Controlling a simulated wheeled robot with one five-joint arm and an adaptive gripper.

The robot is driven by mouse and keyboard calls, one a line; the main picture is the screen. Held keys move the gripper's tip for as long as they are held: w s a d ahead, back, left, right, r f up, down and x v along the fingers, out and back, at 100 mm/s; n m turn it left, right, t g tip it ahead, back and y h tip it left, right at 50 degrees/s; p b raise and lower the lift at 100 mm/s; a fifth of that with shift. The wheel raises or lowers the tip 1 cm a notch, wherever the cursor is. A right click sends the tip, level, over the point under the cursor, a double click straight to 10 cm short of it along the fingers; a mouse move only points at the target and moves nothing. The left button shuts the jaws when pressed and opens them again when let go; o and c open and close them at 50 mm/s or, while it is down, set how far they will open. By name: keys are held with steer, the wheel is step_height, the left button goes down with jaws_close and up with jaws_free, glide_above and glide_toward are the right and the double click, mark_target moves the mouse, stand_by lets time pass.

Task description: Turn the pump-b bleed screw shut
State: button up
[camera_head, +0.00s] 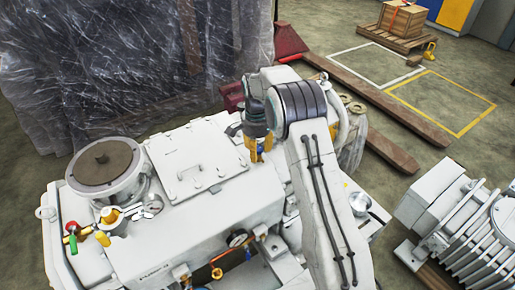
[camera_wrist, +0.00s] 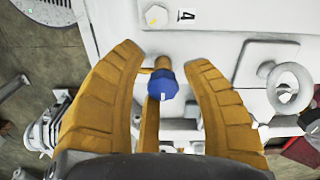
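A blue screw head (camera_wrist: 163,84) with a pale mark sits on a brass-coloured stem in the wrist view. In the head view my gripper (camera_head: 257,150) is low by the far right side of the white pump housing (camera_head: 200,235).
A grey ring (camera_wrist: 289,88) stands right of the screw in the wrist view. In the head view, a round flange (camera_head: 103,160) and coloured-handled tools (camera_head: 75,230) are at left. A ribbed grey unit (camera_head: 480,235) stands at right, and a plastic-wrapped load (camera_head: 130,65) behind.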

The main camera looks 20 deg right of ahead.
steer(key=shift+o, duration=1)
steer(key=shift+w+d+r, duration=0.1)
steer(key=shift+d, duration=0.1)
steer(key=shift+w+r, duration=0.1)
steer(key=shift+r, duration=0.4)
step_height(320, 180, up, 11)
